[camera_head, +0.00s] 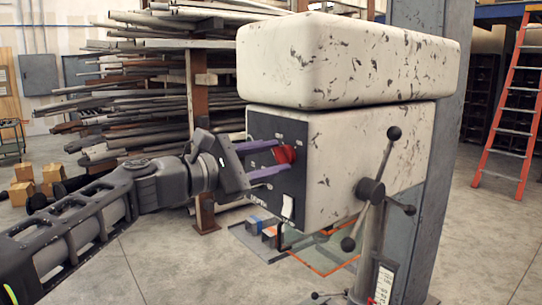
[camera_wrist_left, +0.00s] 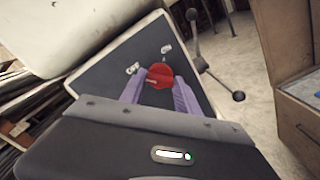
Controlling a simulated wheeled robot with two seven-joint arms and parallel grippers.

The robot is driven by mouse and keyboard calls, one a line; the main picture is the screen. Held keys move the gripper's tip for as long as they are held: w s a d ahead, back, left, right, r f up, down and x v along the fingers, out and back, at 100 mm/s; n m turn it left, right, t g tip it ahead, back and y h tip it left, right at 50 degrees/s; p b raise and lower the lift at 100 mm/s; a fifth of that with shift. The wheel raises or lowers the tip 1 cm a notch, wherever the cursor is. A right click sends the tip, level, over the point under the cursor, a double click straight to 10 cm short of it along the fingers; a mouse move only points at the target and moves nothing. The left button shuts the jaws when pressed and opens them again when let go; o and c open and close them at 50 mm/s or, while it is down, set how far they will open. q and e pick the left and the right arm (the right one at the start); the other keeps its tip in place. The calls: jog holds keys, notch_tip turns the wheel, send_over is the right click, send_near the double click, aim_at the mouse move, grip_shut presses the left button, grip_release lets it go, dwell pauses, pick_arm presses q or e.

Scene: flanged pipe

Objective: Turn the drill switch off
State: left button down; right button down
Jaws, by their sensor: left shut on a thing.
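The drill's red switch knob (camera_head: 285,154) sits on the dark control panel (camera_head: 262,126) on the front of the worn white drill head (camera_head: 370,150). My left gripper (camera_head: 268,160) reaches in from the left, with its two purple fingers around the knob, one above and one below. In the left wrist view the red knob (camera_wrist_left: 160,76) lies between the tips of the purple fingers, which are closed on it. White labels stand on the panel by the knob; they are too small to read for certain. My right gripper is not in view.
A three-armed feed handle (camera_head: 370,190) with black balls sticks out at the drill's right side. A grey column (camera_head: 425,200) stands behind. Racks of pipes (camera_head: 140,85) fill the back left. An orange ladder (camera_head: 508,110) stands at the right.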

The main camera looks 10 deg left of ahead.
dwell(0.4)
pick_arm(q)
jog(key=c, duration=0.9)
grip_release()
jog(key=shift+a, duration=0.1)
jog(key=b+v, duration=0.2)
jog(key=v, duration=0.5)
jog(key=shift+s+a, duration=0.15)
jog(key=shift+s, duration=0.15)
